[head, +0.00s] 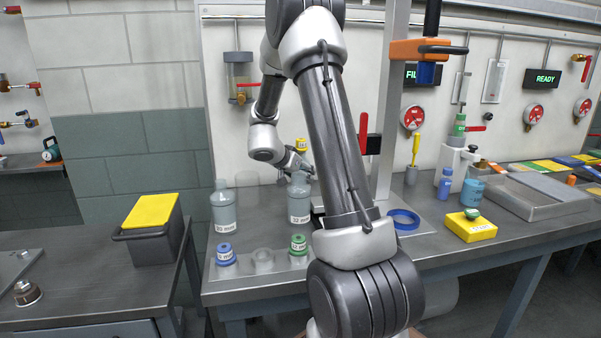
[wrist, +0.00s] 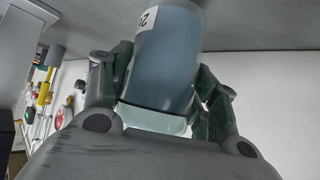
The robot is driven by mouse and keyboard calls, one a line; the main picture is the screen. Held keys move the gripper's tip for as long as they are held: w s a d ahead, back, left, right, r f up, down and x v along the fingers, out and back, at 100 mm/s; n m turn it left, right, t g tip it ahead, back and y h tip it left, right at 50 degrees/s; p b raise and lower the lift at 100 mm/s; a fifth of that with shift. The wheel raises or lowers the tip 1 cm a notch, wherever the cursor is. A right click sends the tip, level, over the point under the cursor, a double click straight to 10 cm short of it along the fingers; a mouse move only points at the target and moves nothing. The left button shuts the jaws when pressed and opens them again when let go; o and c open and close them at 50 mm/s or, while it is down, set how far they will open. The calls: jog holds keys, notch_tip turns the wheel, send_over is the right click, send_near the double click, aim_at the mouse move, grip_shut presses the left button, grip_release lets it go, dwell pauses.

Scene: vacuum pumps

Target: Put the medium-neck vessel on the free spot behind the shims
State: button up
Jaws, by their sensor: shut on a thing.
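My gripper (head: 299,172) is shut on the upper part of a clear, blue-tinted vessel (head: 299,200) with a white label. The vessel looks upright; I cannot tell whether its base touches the bench. In the wrist view the fingers (wrist: 160,100) close around the vessel (wrist: 165,55), which fills the top middle. A similar labelled vessel (head: 223,210) stands to the left. Between them is a faint clear cylinder shape (head: 247,188). In front lie a blue ring piece (head: 226,254), a clear one (head: 263,260) and a green one (head: 298,244); I cannot tell surely which are the shims.
A yellow-topped box (head: 153,212) stands on the left bench. Right of my arm are a blue ring (head: 404,218), a yellow block (head: 468,228) and a grey tray (head: 525,205). A yellow-topped piece (head: 301,145) shows behind my gripper. Valves and gauges line the back panel.

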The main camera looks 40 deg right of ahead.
jog(key=shift+f, duration=0.5)
jog(key=shift+f, duration=0.2)
jog(key=o, duration=1.4)
jog(key=shift+f, duration=0.1)
jog(key=shift+a, duration=0.1)
jog(key=v, duration=1.2)
grip_shut()
dwell(0.4)
